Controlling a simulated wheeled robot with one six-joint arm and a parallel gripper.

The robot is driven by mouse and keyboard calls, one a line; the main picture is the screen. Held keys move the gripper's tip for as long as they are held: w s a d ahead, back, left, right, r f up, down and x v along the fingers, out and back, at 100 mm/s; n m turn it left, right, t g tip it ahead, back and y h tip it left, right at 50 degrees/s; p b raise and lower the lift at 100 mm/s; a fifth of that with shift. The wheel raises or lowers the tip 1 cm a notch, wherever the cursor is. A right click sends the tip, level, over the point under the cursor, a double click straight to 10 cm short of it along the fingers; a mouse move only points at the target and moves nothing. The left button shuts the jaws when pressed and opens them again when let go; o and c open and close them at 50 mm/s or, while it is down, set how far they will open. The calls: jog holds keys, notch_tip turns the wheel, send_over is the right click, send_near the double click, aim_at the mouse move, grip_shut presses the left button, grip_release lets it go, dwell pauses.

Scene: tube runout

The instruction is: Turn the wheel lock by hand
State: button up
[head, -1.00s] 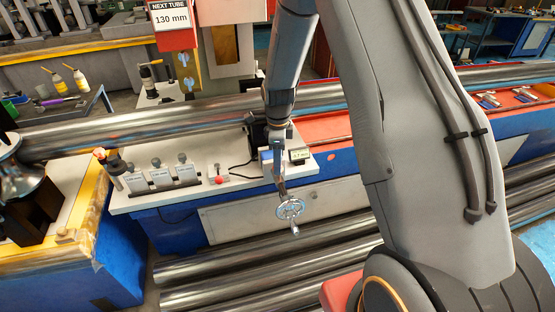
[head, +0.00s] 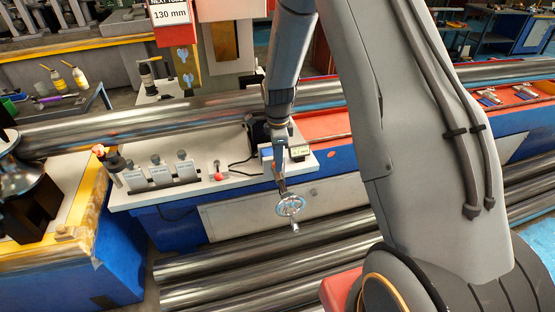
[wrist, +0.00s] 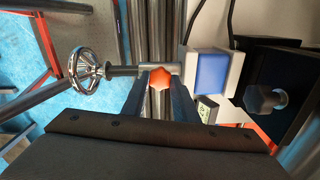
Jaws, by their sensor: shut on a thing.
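The handwheel (head: 290,206), a chrome spoked wheel with a crank handle, sticks out from the front of the bench. In the wrist view the handwheel (wrist: 86,70) sits to the left on a dark shaft. An orange six-sided knob (wrist: 160,78), seemingly the wheel lock, is on the shaft's fitting. My gripper (wrist: 159,88) has its fingers on either side of the knob and is shut on it. In the head view my gripper (head: 279,178) points down just behind the wheel; the knob is hidden there.
A blue-and-white block (wrist: 211,75) and a small digital readout (head: 299,151) sit close to my gripper. A red-tipped lever (head: 218,173) and several labelled stops stand on the white plate (head: 135,199). Long steel tubes (head: 240,270) lie below the wheel.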

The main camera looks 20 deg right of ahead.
jog(key=shift+n, duration=0.7)
jog(key=o, duration=0.9)
jog(key=shift+r, duration=0.1)
jog(key=shift+r+p, duration=1.65)
jog(key=shift+r, duration=1.3)
